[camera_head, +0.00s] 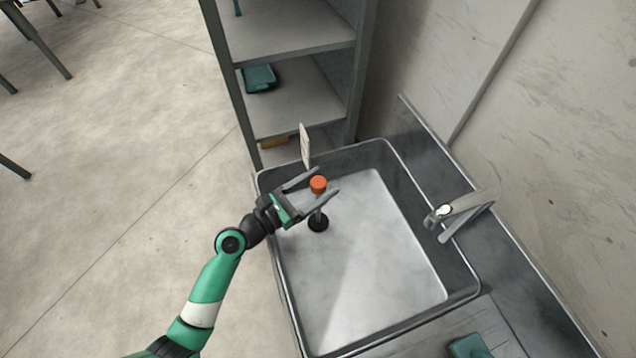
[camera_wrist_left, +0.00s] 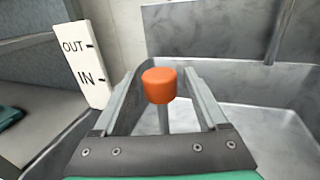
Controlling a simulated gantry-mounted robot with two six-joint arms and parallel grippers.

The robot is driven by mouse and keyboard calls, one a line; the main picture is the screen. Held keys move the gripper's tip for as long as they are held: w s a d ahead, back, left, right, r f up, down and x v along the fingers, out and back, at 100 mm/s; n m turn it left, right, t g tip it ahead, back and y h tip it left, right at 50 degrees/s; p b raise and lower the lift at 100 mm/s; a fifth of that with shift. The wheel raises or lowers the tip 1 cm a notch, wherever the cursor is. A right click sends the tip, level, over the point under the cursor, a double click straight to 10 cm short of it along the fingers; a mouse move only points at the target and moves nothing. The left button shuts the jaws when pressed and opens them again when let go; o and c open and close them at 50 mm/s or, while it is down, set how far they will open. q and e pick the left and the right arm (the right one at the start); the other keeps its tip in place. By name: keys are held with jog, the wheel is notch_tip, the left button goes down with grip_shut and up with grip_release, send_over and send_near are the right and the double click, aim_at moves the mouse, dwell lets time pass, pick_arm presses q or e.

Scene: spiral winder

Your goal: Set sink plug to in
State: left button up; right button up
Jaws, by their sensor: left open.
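The sink plug has an orange knob (camera_head: 318,184) on a grey stem, with a black round base (camera_head: 318,223) in the sink basin. My left gripper (camera_head: 324,182) is open, with one finger on each side of the knob. In the left wrist view the orange knob (camera_wrist_left: 159,85) shows between the two fingers, with gaps to both. A white sign (camera_wrist_left: 83,62) reading OUT above IN, with a dark mark beside each word, stands at the left; its edge-on plate (camera_head: 305,146) stands at the sink's rim. My right gripper is not in view.
The metal sink (camera_head: 400,255) has raised walls around the plug. A faucet (camera_head: 462,212) reaches over its right side. A grey shelf unit (camera_head: 300,40) stands behind, holding a teal tray (camera_head: 259,78). A teal item (camera_head: 469,346) lies at the bottom right.

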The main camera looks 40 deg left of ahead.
pick_arm(q)
jog(key=p+v, duration=0.2)
jog(key=v, duration=0.9)
jog(key=shift+s, duration=0.3)
